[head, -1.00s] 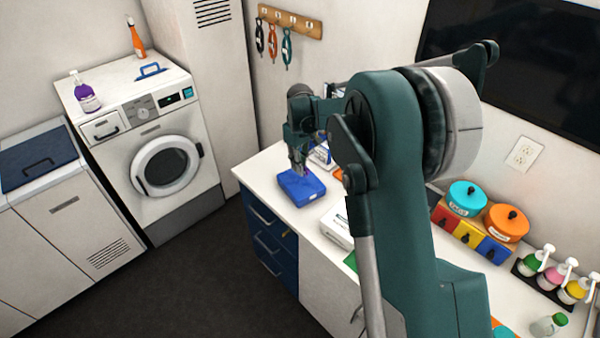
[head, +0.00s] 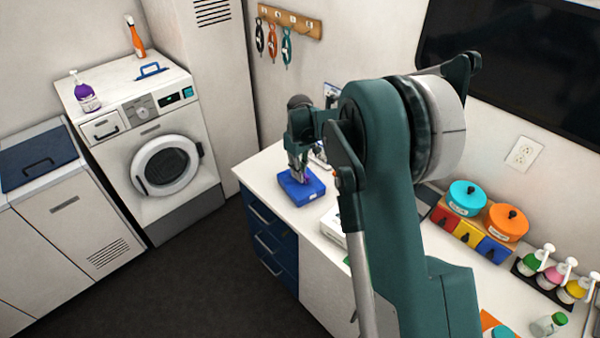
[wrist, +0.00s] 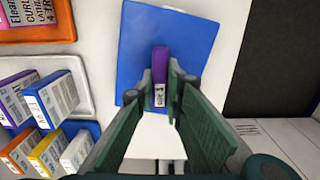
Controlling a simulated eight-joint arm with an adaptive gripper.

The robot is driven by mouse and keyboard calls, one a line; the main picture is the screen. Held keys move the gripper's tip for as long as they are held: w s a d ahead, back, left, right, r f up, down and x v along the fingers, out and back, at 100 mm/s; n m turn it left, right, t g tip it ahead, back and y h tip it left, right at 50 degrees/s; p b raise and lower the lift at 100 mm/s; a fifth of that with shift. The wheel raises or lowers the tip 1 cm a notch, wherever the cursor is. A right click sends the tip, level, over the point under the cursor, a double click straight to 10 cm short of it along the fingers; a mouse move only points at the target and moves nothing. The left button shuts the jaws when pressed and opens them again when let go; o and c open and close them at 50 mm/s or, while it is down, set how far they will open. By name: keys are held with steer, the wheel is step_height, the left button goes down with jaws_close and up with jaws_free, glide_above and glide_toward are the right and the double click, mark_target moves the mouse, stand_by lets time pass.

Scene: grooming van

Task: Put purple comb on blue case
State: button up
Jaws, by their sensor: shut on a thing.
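The blue case (head: 311,188) lies flat near the far left corner of the white counter; it also shows in the wrist view (wrist: 190,40). My gripper (head: 300,179) is over the case with its fingers pointing down. In the wrist view my gripper (wrist: 168,92) is shut on the purple comb (wrist: 160,62), which has a white label. The comb lies over the case in that view, its labelled end between the fingertips. I cannot tell whether the comb touches the case. In the head view only a trace of purple shows at the fingertips.
Several small labelled boxes (wrist: 32,100) stand left of the case in the wrist view, some on a pale tray (wrist: 82,92). An orange tray (wrist: 40,36) is beyond them. The counter's edge and dark floor (wrist: 285,60) are to the right.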

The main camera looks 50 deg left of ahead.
steer(key=o, duration=0.8)
steer(key=shift+c, duration=0.2)
steer(key=shift+r, duration=0.2)
step_height(320, 180, up, 12)
steer(key=shift+f, duration=0.1)
stand_by(0.5)
steer(key=shift+w, duration=0.1)
stand_by(0.3)
